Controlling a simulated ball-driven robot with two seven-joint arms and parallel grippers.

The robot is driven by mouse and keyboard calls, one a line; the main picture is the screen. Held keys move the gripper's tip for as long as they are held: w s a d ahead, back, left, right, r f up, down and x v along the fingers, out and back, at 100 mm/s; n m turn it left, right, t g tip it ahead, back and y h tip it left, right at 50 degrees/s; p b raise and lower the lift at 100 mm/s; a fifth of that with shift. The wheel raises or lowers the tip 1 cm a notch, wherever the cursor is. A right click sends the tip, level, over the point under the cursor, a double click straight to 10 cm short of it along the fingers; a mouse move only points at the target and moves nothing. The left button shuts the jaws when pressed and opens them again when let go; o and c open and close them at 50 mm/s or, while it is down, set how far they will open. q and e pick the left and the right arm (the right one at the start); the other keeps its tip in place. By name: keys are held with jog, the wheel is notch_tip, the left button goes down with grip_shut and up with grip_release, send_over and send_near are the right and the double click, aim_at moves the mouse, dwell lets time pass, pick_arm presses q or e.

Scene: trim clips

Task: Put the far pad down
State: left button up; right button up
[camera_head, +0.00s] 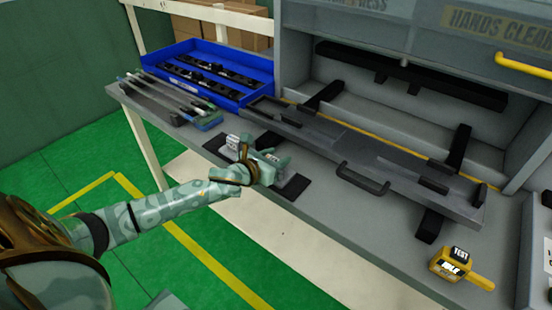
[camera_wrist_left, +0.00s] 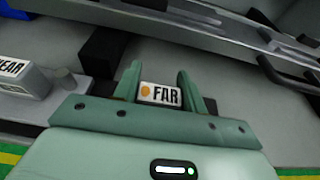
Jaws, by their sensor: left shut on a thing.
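My left gripper (camera_head: 267,160) is over the front part of the bench, and its fingers also show in the left wrist view (camera_wrist_left: 160,82). It is shut on the far pad (camera_wrist_left: 160,94), a small block whose white label reads FAR with an orange dot. The near pad (camera_wrist_left: 22,80), a grey block with a white label, stands to the left of the gripper; it also shows in the head view (camera_head: 232,142). Whether the far pad touches the surface below is hard to tell. My right gripper is out of view.
Dark mats (camera_head: 294,187) lie on the bench beside the gripper. Behind is a long metal fixture (camera_head: 380,160) with a black handle (camera_head: 362,179). A blue tray (camera_head: 262,88) with black clips is at the back left. A yellow tester (camera_head: 450,264) is at the right.

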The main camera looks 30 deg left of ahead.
pick_arm(q)
jog(key=o, duration=0.6)
jog(key=shift+f, duration=0.15)
jog(key=o, duration=0.4)
jog(key=shift+r, duration=0.3)
jog(key=d+p+v, duration=0.1)
jog(key=p+v, duration=0.1)
jog(key=v, duration=1)
jog(key=shift+a+p, duration=0.4)
jog(key=shift+a, duration=0.1)
